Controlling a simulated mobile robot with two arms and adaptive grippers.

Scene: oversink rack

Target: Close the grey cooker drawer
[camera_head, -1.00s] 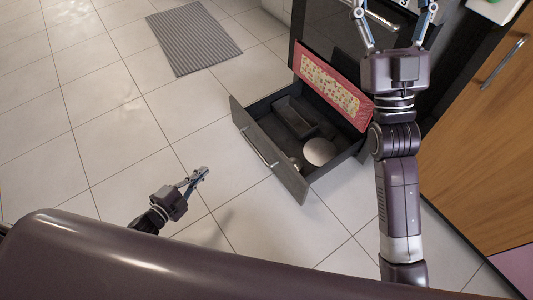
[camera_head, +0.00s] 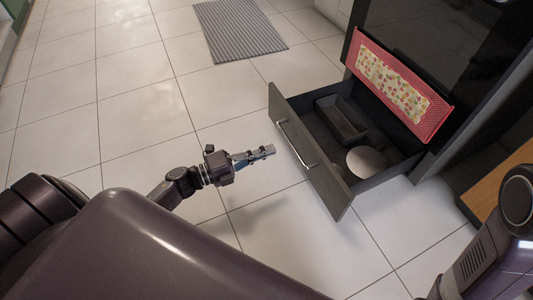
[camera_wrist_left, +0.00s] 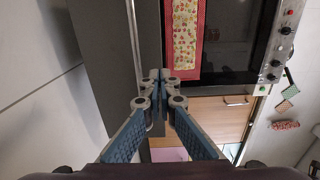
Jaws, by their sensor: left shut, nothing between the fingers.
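The grey cooker drawer (camera_head: 306,157) stands pulled out at the bottom of the dark cooker in the head view, with a bar handle (camera_head: 297,144) on its front. Inside it are a narrow dark tray and a round pale item (camera_head: 366,162). My left gripper (camera_head: 268,152) is shut and empty. It is just left of the drawer front, with a small gap apparent between them in the head view. In the left wrist view the closed fingertips (camera_wrist_left: 160,77) overlap the grey drawer front (camera_wrist_left: 105,60) and its handle. My right gripper is out of the head view; only part of that arm shows.
A red-edged patterned towel (camera_head: 400,82) hangs on the cooker front above the drawer. A wooden cabinet (camera_head: 500,180) stands to the right. A grey ribbed mat (camera_head: 240,30) lies on the floor behind. The tiled floor to the left is clear.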

